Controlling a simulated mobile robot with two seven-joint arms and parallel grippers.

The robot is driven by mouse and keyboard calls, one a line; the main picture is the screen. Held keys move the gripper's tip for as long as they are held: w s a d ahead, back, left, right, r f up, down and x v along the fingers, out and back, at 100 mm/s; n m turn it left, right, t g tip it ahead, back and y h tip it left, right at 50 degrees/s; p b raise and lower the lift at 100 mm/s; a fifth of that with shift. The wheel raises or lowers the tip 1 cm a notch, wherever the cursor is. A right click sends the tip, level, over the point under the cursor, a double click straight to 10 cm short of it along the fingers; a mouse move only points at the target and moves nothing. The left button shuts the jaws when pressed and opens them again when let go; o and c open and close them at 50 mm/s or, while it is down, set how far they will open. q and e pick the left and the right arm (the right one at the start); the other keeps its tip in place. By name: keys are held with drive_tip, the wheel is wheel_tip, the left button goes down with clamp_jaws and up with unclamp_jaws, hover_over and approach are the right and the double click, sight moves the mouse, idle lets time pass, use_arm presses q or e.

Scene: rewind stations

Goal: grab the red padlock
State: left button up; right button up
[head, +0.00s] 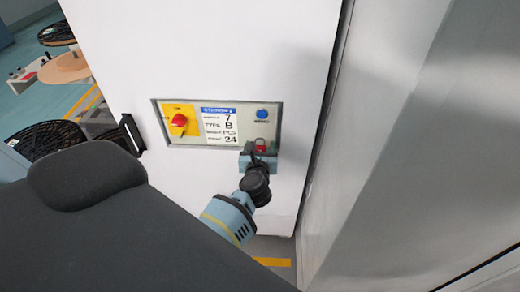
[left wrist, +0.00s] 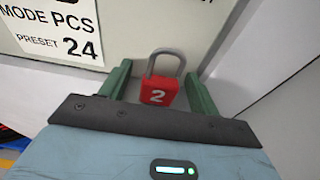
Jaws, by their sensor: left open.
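In the head view the red padlock (head: 260,145) shows at the lower right of the control panel (head: 154,125), partly covered by my left gripper (head: 260,152). My left gripper is open around the padlock. My right gripper is not in view.
The panel carries a red rotary switch (head: 180,120) on a yellow plate, a label card (head: 218,125) and a blue button (head: 262,114). It is set in a white cabinet wall (head: 210,50). A grey wall (head: 400,150) stands close on the right.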

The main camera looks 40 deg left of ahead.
use_arm(q)
drive_tip(key=c, duration=1.1)
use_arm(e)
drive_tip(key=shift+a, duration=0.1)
